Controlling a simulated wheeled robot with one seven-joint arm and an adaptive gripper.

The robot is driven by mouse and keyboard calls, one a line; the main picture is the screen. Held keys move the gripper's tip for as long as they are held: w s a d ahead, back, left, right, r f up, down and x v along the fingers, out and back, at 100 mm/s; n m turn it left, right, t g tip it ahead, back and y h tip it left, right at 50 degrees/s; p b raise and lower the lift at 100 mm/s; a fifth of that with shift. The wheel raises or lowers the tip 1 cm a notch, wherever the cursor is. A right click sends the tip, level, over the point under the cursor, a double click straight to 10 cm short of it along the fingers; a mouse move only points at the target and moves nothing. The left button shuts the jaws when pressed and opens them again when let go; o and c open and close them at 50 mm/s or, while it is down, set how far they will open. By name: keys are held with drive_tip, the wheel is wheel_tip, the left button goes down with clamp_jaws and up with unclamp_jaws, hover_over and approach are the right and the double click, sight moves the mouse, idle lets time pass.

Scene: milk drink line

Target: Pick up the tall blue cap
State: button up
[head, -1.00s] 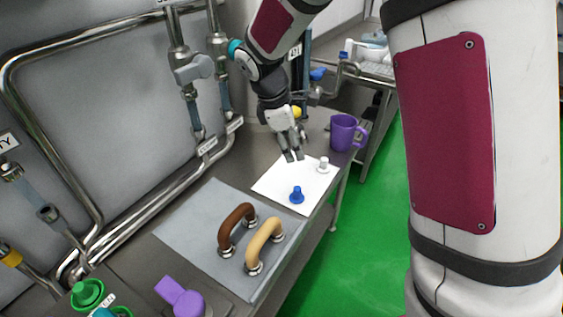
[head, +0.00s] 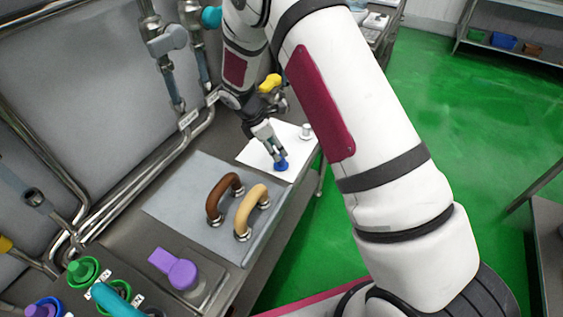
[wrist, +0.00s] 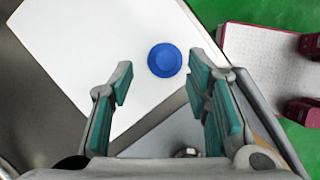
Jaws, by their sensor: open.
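The blue cap (head: 281,166) stands on the white mat (head: 257,154), and its upper part is partly hidden by my fingers in the head view. In the wrist view the blue cap (wrist: 165,60) is seen from above as a round disc. It lies ahead of my two fingers, nearer the right one. My gripper (head: 276,155) is open right above the cap, with its fingers pointing down. The wrist view shows my gripper (wrist: 160,88) with its teal pads wide apart and nothing held between them. I cannot tell whether a fingertip touches the cap.
A white cap (head: 305,131) stands near the mat's far right corner. A grey mat (head: 178,190) holds a brown handle (head: 213,205) and a cream handle (head: 243,210) nearer the front. A purple item (head: 180,272) lies farther front. Pipes run along the wall at left.

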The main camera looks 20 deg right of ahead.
sight(281, 157)
drive_tip(key=x, duration=0.2)
drive_tip(key=s+p+x, duration=0.1)
drive_tip(key=x, duration=0.1)
drive_tip(key=shift+f+p, duration=0.15)
drive_tip(key=shift+p, duration=0.15)
drive_tip(key=shift+w+d+f, duration=0.2)
drive_tip(key=shift+f, duration=0.35)
clamp_jaws()
